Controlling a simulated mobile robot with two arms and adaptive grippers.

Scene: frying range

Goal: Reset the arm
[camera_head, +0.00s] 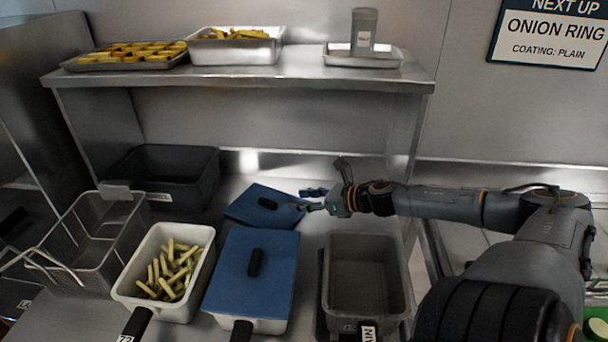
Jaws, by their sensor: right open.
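My right gripper (307,200) comes in from the right and points left over the counter. I cannot tell whether the fingers touch that lid. My left gripper is out of view.
A white pan (206,236) of pale sticks, a pan under a larger blue lid (270,270) and an empty grey pan (404,300) stand in front. A wire basket (130,215) and dark bin (177,190) are left. A steel shelf (300,78) holds trays above.

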